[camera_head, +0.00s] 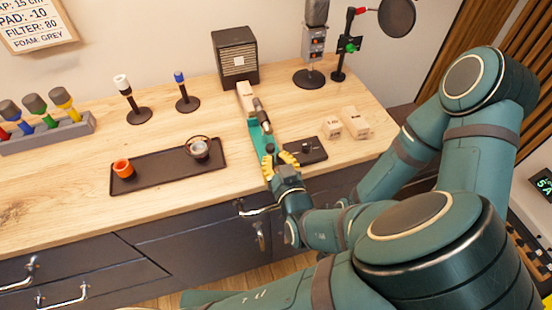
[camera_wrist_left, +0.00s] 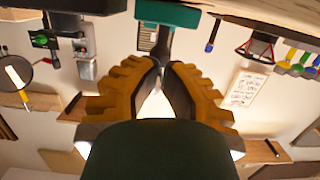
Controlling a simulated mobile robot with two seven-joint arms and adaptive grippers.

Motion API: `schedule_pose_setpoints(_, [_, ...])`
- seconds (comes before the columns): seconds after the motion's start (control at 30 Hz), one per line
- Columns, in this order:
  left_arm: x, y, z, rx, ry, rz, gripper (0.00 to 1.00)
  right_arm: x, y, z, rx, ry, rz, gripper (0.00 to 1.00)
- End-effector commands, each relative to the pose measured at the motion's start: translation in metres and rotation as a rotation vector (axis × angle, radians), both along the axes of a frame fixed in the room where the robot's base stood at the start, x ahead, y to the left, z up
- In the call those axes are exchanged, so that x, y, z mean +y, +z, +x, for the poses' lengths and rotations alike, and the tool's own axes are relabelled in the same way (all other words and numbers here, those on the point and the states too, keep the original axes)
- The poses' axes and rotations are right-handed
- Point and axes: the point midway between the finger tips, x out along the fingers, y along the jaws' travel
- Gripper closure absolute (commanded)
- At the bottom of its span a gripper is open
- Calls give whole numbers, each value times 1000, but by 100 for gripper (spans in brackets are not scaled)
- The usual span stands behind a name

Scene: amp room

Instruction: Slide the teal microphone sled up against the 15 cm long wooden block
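The teal microphone sled (camera_head: 266,141) lies on the counter with a dark microphone (camera_head: 262,113) along it. In the left wrist view its teal bar (camera_wrist_left: 168,14) is at the top. A pale wooden block (camera_head: 245,97) sits beyond its far end, in front of the dark speaker box. I cannot tell whether sled and block touch. Two more wooden blocks, one short (camera_head: 330,125) and one longer (camera_head: 355,123), stand to the right. My left gripper (camera_head: 279,160), with yellow-padded fingers, is at the sled's near end, its tips closed around the sled's upright post. My right gripper is out of view.
The speaker box (camera_head: 236,56) stands at the back. A dark plate with a knob (camera_head: 305,150) lies close right of the sled. Microphone stands (camera_head: 309,78) are at the back right.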

Motion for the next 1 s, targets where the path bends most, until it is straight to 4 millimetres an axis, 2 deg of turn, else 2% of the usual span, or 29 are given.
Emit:
schedule_pose_setpoints(0.27, [1,0,2,0,0,0,100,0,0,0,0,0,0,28])
schedule_pose_setpoints(1.0, [9,0,28,-1,1,-2,100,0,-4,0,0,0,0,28])
